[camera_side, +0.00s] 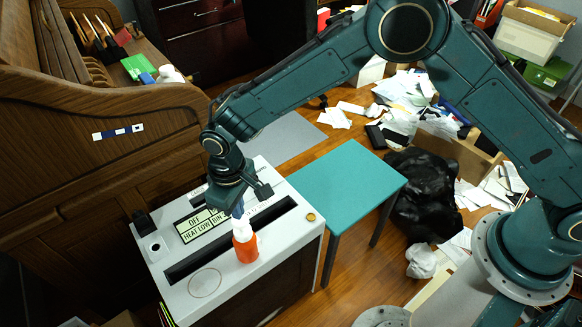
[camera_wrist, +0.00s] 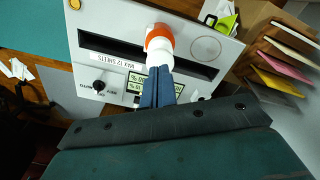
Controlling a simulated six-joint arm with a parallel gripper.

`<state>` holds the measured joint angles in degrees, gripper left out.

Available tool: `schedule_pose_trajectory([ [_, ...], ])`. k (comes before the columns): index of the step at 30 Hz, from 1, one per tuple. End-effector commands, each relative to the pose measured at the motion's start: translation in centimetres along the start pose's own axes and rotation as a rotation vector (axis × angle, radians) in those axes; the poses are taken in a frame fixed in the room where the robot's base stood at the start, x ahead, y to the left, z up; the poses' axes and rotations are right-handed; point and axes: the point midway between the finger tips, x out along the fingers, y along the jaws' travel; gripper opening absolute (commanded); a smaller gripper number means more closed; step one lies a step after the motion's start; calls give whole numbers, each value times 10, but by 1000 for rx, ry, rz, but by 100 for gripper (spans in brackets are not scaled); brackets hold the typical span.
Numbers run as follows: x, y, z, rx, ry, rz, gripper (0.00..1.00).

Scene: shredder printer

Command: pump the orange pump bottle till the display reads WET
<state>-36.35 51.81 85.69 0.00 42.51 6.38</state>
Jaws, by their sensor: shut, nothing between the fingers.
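The orange pump bottle (camera_side: 245,249) with a white pump top stands upright on the white top of the shredder (camera_side: 285,245), near its front edge. In the wrist view the bottle (camera_wrist: 160,38) is seen from above, just beyond my fingertips. My gripper (camera_side: 238,211) is shut and empty, pointing down at the white pump head. I cannot tell whether the fingertips touch it. The display (camera_side: 193,226) shows OFF, HEAT LOW and BIN on pale panels. My gripper hides part of it, and the fingers (camera_wrist: 158,70) also cover part in the wrist view.
A long dark slot (camera_side: 188,266) crosses the shredder top. A dark knob (camera_wrist: 98,86) marked AUTO sits beside the display. A teal table (camera_side: 345,180) stands to the right, its top clear. A wooden desk (camera_side: 90,130) is at left. Papers and a black bag (camera_side: 425,195) litter the floor.

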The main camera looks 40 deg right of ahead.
Motion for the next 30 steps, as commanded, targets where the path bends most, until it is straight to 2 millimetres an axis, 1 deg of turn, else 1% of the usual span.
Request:
schedule_pose_trajectory([
  [11, 2, 0, 0, 0, -1, 0, 0],
  [30, 17, 0, 0, 0, 0, 0, 0],
])
